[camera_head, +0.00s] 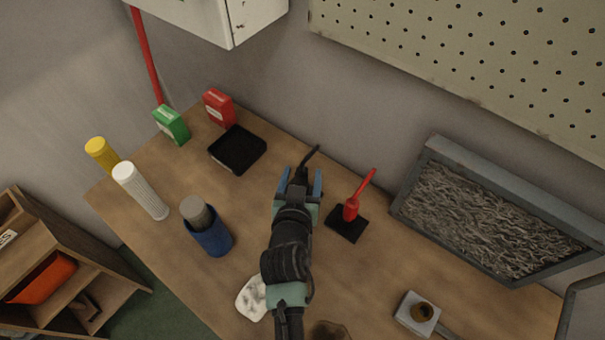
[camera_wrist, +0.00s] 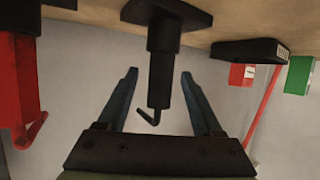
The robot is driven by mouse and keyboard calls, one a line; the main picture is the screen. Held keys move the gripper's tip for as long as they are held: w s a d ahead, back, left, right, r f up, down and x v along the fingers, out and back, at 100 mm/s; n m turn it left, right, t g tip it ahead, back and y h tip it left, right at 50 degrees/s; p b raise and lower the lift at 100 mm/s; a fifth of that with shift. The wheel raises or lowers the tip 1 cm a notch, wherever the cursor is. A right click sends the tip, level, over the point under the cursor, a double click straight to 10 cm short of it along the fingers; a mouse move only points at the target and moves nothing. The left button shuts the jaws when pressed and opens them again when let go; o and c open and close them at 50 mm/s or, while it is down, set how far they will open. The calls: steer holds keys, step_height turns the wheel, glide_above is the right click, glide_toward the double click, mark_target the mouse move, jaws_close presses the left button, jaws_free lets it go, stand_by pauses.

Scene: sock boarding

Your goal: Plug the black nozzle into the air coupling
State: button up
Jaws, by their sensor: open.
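The black nozzle (camera_wrist: 159,75) stands on a black base (camera_wrist: 190,12) in the wrist view, with a thin bent tip. In the head view its tip (camera_head: 311,156) shows beyond my gripper, which hides most of the rest. My gripper (camera_head: 300,180) is open, its two blue-green fingers on either side of the nozzle. In the wrist view there is a gap between the nozzle and each finger. A grey block with a brass-coloured ring (camera_head: 422,312), which looks like the air coupling, is at the lower right of the table in the head view.
A red nozzle (camera_head: 352,207) on a black base stands just right of my gripper. A black tray (camera_head: 238,150), red box (camera_head: 219,107), green box (camera_head: 171,125) and blue cup (camera_head: 210,235) are to the left. A grey-framed bin (camera_head: 470,165) stands at the right.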

steer(key=shift+w+f, duration=0.1)
steer(key=shift+w, duration=0.15)
jaws_close()
stand_by(0.3)
